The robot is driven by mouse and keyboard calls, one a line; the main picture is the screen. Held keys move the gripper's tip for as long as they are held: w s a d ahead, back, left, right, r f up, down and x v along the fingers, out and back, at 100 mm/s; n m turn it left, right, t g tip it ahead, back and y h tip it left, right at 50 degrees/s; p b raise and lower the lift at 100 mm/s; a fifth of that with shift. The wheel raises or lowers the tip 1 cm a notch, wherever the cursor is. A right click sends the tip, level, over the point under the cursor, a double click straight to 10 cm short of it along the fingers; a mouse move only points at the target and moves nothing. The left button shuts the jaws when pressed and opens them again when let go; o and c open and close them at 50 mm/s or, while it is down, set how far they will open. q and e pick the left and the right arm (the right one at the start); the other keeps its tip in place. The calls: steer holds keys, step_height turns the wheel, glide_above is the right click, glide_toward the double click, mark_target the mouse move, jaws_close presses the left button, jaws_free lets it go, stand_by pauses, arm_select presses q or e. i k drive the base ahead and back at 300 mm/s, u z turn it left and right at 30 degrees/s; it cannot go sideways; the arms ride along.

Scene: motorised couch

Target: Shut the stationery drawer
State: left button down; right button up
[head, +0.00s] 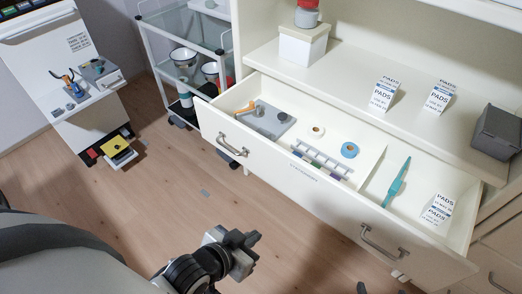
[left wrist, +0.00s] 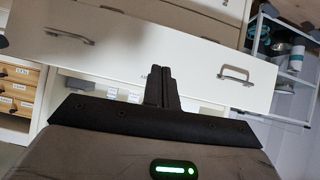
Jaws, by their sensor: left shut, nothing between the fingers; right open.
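The stationery drawer (head: 300,170) is a wide white drawer, pulled open below a shelf in the head view. Its front carries two grey handles, the left one (head: 232,146) and the right one (head: 382,243). In the left wrist view the drawer front (left wrist: 130,50) spans the picture beyond my fingers. My left gripper (head: 246,240) is shut and empty, in front of the drawer and apart from it in the head view; its closed fingers also show in the left wrist view (left wrist: 162,75). Of my right gripper (head: 382,284), only dark fingertips show at the bottom edge, spread apart.
A glass-shelved trolley (head: 185,60) stands left of the drawer. A white cabinet (head: 60,60) stands further left. The wooden floor between is mostly clear.

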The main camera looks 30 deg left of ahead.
mark_target(347, 194)
steer(key=u, duration=3.15)
steer(key=i, duration=0.35)
steer(key=z, duration=3.05)
